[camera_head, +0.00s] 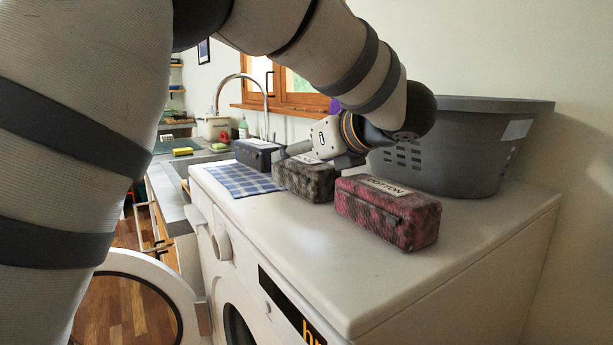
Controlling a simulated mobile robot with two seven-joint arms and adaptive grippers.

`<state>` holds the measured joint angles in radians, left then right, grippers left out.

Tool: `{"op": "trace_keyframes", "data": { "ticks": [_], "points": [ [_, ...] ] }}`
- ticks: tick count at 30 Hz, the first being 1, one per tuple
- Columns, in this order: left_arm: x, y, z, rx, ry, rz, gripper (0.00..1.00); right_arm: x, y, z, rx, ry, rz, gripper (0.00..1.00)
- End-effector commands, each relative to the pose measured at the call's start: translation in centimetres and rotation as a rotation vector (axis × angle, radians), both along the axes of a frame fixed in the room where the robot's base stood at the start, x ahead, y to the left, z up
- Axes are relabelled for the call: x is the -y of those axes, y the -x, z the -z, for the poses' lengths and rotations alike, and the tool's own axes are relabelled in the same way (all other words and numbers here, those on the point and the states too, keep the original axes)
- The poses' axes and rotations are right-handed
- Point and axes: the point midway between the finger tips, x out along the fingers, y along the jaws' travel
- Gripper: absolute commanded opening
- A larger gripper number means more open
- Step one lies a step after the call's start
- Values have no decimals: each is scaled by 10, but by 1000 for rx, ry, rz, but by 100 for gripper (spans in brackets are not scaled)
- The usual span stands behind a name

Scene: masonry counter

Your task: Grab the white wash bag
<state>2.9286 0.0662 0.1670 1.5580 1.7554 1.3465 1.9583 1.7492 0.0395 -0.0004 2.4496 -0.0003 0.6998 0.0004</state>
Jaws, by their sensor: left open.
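Three box-shaped wash bags stand in a row on the white machine top. The nearest is a pink and dark bag (388,213) whose label reads COTTON. The middle one is a grey and black bag (304,183); its top label is mostly covered by my gripper. The farthest is a dark blue bag (257,154) with a pale label too small to read. No bag has white fabric. My left gripper (312,159) is open, close over or behind the middle bag's top; I cannot tell whether it touches. My right gripper is not in view.
A grey laundry basket (450,150) stands behind the bags at the right. A blue checked cloth (240,181) lies at the left of the white machine top (330,270). The round machine door (145,290) hangs open. A sink tap (240,85) rises farther back.

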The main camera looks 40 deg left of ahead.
Motion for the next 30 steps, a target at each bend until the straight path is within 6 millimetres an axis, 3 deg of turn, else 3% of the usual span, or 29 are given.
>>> {"op": "trace_keyframes", "data": {
  "ticks": [4, 11, 19, 30],
  "points": [
    [-20, -5, 8, 2, -1, -1, 73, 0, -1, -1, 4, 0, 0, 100],
    [-23, -6, 9, 3, 0, 1, 73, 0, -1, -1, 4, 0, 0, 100],
    [-23, -6, 9, 3, 0, 1, 19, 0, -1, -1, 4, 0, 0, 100],
    [-23, -6, 2, 5, -1, 0, 19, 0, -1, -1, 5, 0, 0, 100]
  ]
}}
